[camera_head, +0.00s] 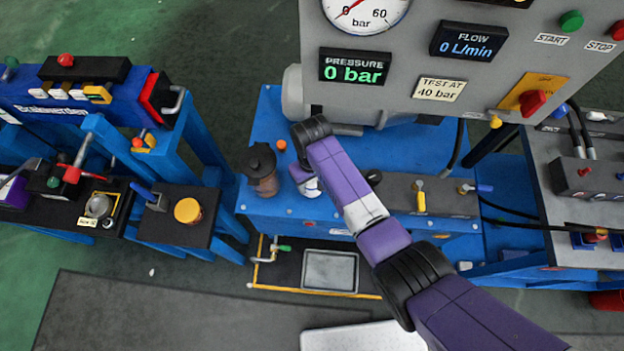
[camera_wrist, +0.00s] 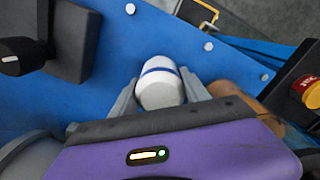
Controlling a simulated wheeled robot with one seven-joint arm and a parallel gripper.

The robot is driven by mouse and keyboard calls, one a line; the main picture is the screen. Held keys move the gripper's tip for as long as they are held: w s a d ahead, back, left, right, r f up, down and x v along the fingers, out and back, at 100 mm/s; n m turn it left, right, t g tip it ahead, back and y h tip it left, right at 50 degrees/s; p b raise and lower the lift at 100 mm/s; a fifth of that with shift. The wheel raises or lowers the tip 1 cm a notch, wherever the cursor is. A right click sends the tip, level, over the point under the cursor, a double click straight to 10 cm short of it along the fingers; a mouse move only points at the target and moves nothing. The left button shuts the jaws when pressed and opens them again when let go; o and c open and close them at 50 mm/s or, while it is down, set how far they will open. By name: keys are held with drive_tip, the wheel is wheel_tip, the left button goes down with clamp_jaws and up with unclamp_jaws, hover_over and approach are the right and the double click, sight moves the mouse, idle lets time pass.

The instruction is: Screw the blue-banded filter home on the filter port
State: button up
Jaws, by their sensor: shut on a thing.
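The blue-banded filter (camera_wrist: 158,93) is a white, rounded cylinder with a blue stripe across it, in the middle of the wrist view. My gripper (camera_wrist: 160,84) is shut on it, with one grey finger along each side. In the head view only a small white part of the filter (camera_head: 309,188) shows below my purple wrist, over the front part of the blue bench. The filter port is not clearly visible. I cannot tell whether the filter touches it or how it sits there.
A brown canister with a dark top (camera_head: 262,172) stands just left of the filter. A dark valve block (camera_head: 440,200) with yellow and blue levers is to the right. The grey gauge panel (camera_head: 400,60) rises behind. A grey tray (camera_head: 330,270) lies low in front.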

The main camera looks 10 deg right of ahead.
drive_tip(key=m, duration=0.3)
drive_tip(key=shift+a+r+m, duration=0.1)
drive_tip(key=shift+m, duration=0.7)
drive_tip(key=m, duration=0.3)
drive_tip(key=shift+m+p, duration=0.3)
drive_tip(key=shift+p, duration=0.1)
drive_tip(key=o, duration=1.6)
drive_tip(key=shift+c, duration=1)
